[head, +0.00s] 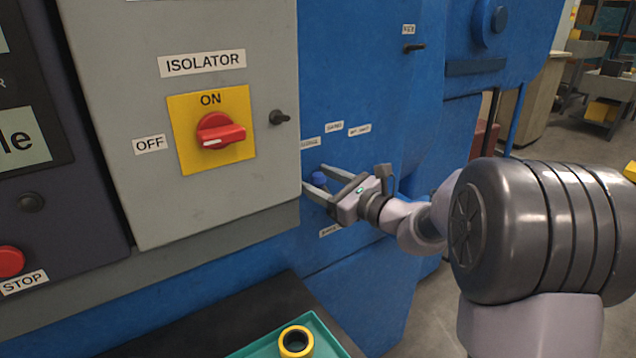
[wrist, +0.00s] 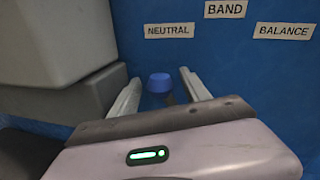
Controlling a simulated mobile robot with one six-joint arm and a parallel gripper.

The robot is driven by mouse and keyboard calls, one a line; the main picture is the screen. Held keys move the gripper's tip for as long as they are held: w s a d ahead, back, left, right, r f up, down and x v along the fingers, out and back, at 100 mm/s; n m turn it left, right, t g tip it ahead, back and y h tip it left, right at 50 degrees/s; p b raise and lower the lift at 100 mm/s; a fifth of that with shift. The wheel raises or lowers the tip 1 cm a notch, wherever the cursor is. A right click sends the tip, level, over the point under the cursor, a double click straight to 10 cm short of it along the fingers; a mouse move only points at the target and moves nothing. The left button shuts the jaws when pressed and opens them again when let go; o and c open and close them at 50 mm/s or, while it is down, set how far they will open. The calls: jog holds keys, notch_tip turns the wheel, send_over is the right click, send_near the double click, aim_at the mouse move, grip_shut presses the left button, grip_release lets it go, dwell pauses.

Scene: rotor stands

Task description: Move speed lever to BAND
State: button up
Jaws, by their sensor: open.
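The speed lever's blue knob (head: 319,179) stands out from the blue machine panel, just right of the grey isolator cabinet. In the wrist view the knob (wrist: 160,82) is below the NEUTRAL label (wrist: 168,31). The BAND label (wrist: 225,9) is up and to the right of it, and the BALANCE label (wrist: 284,31) is further right. My gripper (head: 315,177) is open, with one finger on each side of the knob. The wrist view shows gaps between the knob and both fingers (wrist: 160,76). The lever's shaft is mostly hidden.
The grey isolator cabinet (head: 270,190) juts out close to the left of my gripper. It carries a red rotary switch (head: 220,131) and a small dark latch (head: 279,117). A green tray (head: 335,342) with a yellow ring (head: 296,341) lies below.

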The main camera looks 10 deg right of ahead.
jog(key=shift+w+a, duration=0.1)
jog(key=shift+w, duration=0.05)
grip_shut()
dwell(1.4)
